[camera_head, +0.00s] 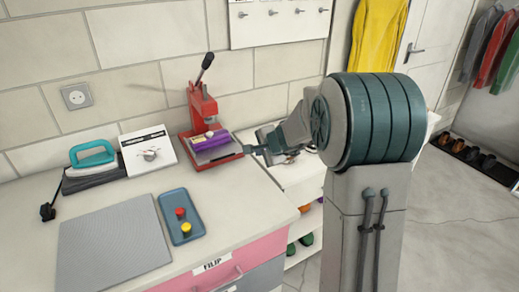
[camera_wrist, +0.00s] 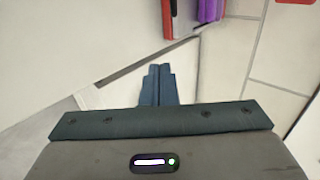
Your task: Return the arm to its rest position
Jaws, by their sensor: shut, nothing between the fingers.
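My gripper (camera_head: 249,150) shows in the head view just right of the red press, over the right end of the counter. In the wrist view my gripper (camera_wrist: 158,70) has its two blue fingers together, with nothing between them. My arm reaches in from the right of the head view, its large round joint near the camera. The red press (camera_head: 200,106) with its black-knobbed lever stands against the wall. A purple item (camera_head: 209,140) lies on its plate, and the purple item also shows at the top of the wrist view (camera_wrist: 209,10).
A blue tray (camera_head: 173,199) holds a red and a yellow knob. A grey mat (camera_head: 113,242), a teal-handled iron (camera_head: 92,153) and a white box (camera_head: 148,150) share the counter (camera_head: 250,217). A white shelf unit (camera_head: 308,180) stands right of the counter. Open floor lies at right.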

